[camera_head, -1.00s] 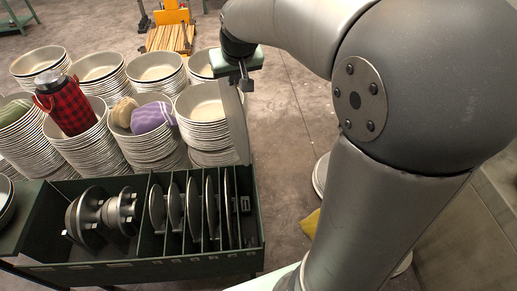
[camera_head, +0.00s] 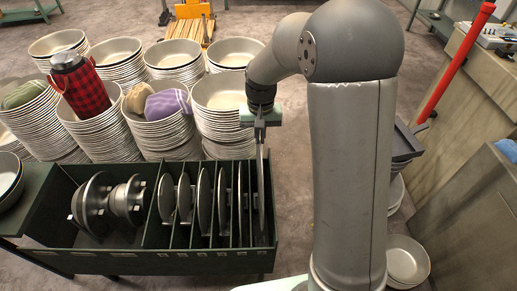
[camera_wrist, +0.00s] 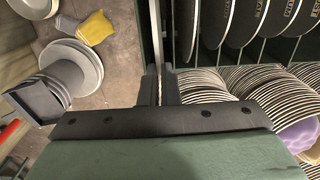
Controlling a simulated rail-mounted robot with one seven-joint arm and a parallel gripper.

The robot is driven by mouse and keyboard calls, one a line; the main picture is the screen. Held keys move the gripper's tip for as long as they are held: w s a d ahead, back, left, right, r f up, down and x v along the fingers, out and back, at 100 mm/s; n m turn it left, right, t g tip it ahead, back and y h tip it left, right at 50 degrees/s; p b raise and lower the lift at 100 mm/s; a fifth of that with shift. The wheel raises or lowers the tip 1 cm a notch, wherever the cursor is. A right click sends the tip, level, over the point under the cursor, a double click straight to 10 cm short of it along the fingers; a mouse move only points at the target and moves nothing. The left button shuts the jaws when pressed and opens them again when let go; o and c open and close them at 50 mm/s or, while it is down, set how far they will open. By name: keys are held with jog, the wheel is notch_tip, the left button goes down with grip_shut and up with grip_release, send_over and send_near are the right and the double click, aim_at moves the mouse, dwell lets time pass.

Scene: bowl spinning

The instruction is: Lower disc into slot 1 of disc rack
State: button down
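The dark green disc rack (camera_head: 150,262) stands at the lower left in the head view, with several grey discs (camera_head: 204,198) upright between its dividers. My gripper (camera_head: 261,132) is above the rack's right end, pointing down. It is shut on a thin grey disc (camera_head: 262,175), seen almost edge-on and upright. The disc's lower part reaches down into the rightmost compartment; whether it touches the bottom is hidden. In the wrist view my fingertips (camera_wrist: 160,88) pinch the disc's edge (camera_wrist: 157,50), beside the rack's outer wall. The slot numbers are too small to read.
Stacks of bowls (camera_head: 225,110) stand close behind the rack, one with a purple cloth (camera_head: 166,103) and one with a red plaid flask (camera_head: 80,88). Spindle-like metal parts (camera_head: 105,203) fill the rack's left section. More plates and bowls (camera_head: 407,262) sit at the right.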

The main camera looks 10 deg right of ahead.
notch_tip(320, 180, down, 11)
jog(key=b, duration=0.6)
jog(key=shift+s+a+f+g, duration=0.15)
jog(key=shift+s+a+g, duration=0.15)
jog(key=shift+s, duration=0.05)
jog(key=shift+f+b, duration=0.3)
jog(key=shift+b, duration=0.05)
dwell(0.9)
jog(key=shift+f, duration=0.3)
jog(key=shift+f+b, duration=0.15)
jog(key=shift+b, duration=0.2)
jog(key=shift+f+b, duration=0.5)
jog(key=shift+f, duration=0.4)
